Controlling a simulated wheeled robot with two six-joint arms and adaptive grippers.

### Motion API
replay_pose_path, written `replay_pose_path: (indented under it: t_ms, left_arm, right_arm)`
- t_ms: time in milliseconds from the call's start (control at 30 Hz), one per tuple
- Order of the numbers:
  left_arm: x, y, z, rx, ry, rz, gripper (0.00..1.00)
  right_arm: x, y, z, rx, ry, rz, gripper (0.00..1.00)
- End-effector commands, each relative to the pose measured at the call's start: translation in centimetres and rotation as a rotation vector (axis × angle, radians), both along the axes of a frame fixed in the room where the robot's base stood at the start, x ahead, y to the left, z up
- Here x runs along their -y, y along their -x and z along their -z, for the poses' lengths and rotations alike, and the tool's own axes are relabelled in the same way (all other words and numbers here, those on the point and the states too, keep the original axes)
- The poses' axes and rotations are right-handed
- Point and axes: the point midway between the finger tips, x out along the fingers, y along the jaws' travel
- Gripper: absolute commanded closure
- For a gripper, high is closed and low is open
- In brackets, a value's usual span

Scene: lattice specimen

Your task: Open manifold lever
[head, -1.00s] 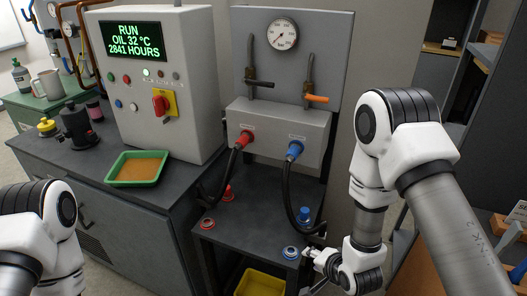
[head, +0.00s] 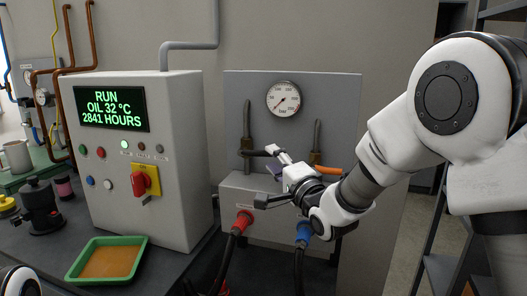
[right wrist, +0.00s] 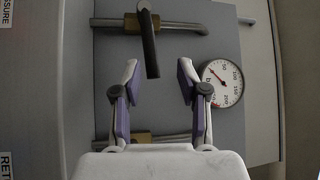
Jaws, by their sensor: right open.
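The manifold (head: 265,192) is a grey block under a grey back panel. Its black lever (head: 258,153) sticks out sideways to the right from the left valve. Its orange lever (head: 328,170) is on the right valve, partly behind my right gripper. My right gripper (head: 270,176) is open and empty in front of the panel, close to the black lever. In the right wrist view, the black lever (right wrist: 148,48) points down toward the gap between the open fingers (right wrist: 158,84). My left gripper is out of view.
A round pressure gauge (head: 284,99) sits on the panel above the levers. A red hose coupling (head: 243,220) and a blue one (head: 304,231) are below on the manifold. A control cabinet (head: 170,95) with a red switch stands to the left, behind a green tray (head: 75,272).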

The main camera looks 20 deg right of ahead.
Motion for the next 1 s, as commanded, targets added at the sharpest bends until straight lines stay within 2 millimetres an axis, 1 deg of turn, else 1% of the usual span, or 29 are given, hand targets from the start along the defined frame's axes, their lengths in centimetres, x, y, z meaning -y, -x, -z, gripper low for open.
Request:
replay_pose_path:
  t_ms: [33, 100, 200, 300, 467, 600, 1000]
  left_arm:
    - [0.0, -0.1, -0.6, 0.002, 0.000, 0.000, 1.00]
    - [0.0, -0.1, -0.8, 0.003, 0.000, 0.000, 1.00]
    - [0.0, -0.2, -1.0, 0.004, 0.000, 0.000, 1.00]
    - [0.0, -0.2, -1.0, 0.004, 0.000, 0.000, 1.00]
    - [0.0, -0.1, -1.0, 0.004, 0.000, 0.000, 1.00]
    - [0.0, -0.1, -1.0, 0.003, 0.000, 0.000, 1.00]
    - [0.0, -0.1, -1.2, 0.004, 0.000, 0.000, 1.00]
  right_arm:
    - [-0.2, -1.1, -0.2, -0.002, 0.001, -0.001, 0.58]
    - [-0.5, -2.4, -0.2, -0.005, 0.002, 0.000, 0.58]
    - [-0.7, -3.6, -0.2, -0.007, 0.002, -0.001, 0.58]
    - [-0.8, -4.0, -0.1, -0.007, 0.002, -0.001, 0.58]
    - [-0.8, -3.9, -0.1, -0.007, 0.002, -0.001, 0.58]
    - [-0.8, -3.9, -0.1, -0.007, 0.002, -0.001, 1.00]
    - [-0.8, -4.2, -0.4, -0.005, 0.005, 0.000, 1.00]
